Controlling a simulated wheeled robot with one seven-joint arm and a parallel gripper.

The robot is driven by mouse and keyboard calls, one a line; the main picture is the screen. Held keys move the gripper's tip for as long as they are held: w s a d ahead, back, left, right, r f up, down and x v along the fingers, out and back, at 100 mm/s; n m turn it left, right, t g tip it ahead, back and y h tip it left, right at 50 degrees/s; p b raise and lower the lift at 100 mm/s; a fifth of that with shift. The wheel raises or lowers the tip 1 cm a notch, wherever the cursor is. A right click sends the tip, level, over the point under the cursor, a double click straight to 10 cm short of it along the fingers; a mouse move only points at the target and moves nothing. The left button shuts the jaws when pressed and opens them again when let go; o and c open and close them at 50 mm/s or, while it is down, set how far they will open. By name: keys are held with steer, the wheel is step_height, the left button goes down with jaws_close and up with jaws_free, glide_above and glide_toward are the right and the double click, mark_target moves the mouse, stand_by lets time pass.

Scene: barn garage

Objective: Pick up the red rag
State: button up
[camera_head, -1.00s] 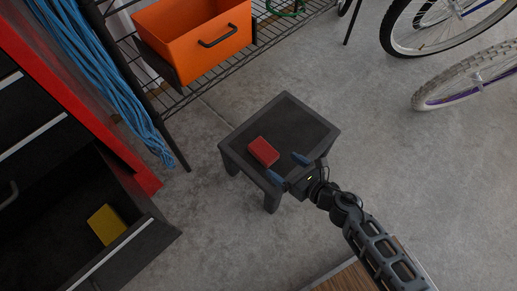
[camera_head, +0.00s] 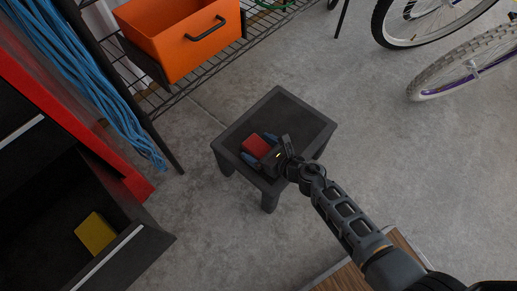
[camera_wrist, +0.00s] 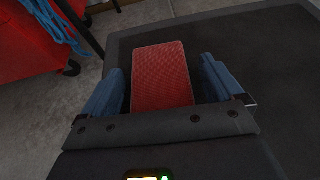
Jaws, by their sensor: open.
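The red rag (camera_head: 256,145) is a small folded block on top of the dark square stool (camera_head: 285,110). My gripper (camera_head: 260,153) is open at the rag, with one blue finger on either side of it. In the wrist view the red rag (camera_wrist: 162,75) lies between the two blue fingers of my gripper (camera_wrist: 160,90), with a small gap on each side. The near end of the rag is hidden behind the gripper body in that view.
A yellow block (camera_head: 96,233) lies in an open dark drawer (camera_head: 140,240) at the lower left. An orange bin (camera_head: 185,40) sits on a wire shelf (camera_head: 180,88) behind the stool. Bicycle wheels (camera_head: 465,75) stand at the upper right. The concrete floor (camera_head: 390,170) right of the stool is clear.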

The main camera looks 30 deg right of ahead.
steer(key=shift+c, duration=0.3)
steer(key=c, duration=1)
steer(key=shift+r, duration=0.15)
